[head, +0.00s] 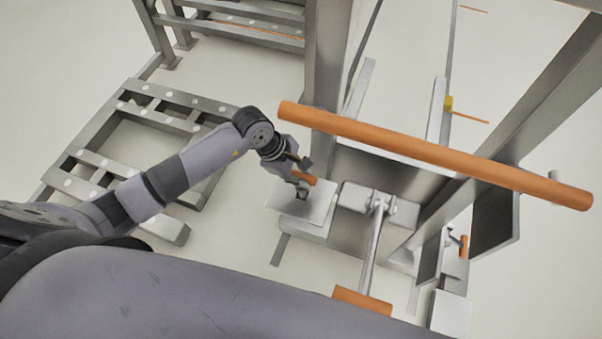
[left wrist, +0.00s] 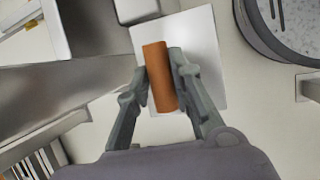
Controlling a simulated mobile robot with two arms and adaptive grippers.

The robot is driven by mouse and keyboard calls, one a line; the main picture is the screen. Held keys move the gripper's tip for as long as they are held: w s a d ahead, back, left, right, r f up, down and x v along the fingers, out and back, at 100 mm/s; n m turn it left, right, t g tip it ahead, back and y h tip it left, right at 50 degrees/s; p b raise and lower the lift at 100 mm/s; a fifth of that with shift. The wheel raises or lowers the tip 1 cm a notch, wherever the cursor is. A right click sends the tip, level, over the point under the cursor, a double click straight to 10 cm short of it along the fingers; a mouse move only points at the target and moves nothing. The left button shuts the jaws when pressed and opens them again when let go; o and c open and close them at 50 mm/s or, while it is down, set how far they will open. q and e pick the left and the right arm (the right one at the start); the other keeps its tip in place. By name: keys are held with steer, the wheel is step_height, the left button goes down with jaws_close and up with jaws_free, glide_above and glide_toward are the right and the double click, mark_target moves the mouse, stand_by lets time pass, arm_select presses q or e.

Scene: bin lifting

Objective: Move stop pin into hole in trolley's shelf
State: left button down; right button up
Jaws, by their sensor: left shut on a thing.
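My left gripper (head: 302,184) is shut on an orange cylindrical stop pin (left wrist: 160,78). In the left wrist view both fingers (left wrist: 160,84) press on the pin's sides. In the head view only a bit of the orange pin (head: 306,178) shows between the fingers. The pin is over a light square plate (head: 318,208) on the trolley's shelf. I cannot tell whether the pin touches the plate, and no hole shows. My right gripper is not in view.
A long orange bar (head: 430,152) crosses above the trolley, right of my left gripper. A grey lever with an orange foot (head: 362,301) stands in front. Another orange pin (head: 463,246) is at the right. A metal frame (head: 150,110) lies on the floor at left.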

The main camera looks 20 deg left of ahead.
arm_select(q)
steer(key=shift+f+b, duration=0.75)
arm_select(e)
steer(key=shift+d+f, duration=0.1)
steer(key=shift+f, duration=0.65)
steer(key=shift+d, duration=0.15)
arm_select(q)
steer(key=shift+f+b, duration=0.35)
steer(key=shift+f, duration=0.25)
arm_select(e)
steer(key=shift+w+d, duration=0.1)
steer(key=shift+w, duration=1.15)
arm_select(q)
steer(key=shift+f+b, duration=0.7)
steer(key=shift+b, duration=0.1)
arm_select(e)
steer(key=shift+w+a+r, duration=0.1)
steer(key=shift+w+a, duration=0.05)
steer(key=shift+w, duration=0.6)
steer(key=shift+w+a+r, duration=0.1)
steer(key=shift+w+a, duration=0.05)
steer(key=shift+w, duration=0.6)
arm_select(q)
steer(key=c, duration=1.3)
jaws_free()
steer(key=shift+c, duration=0.2)
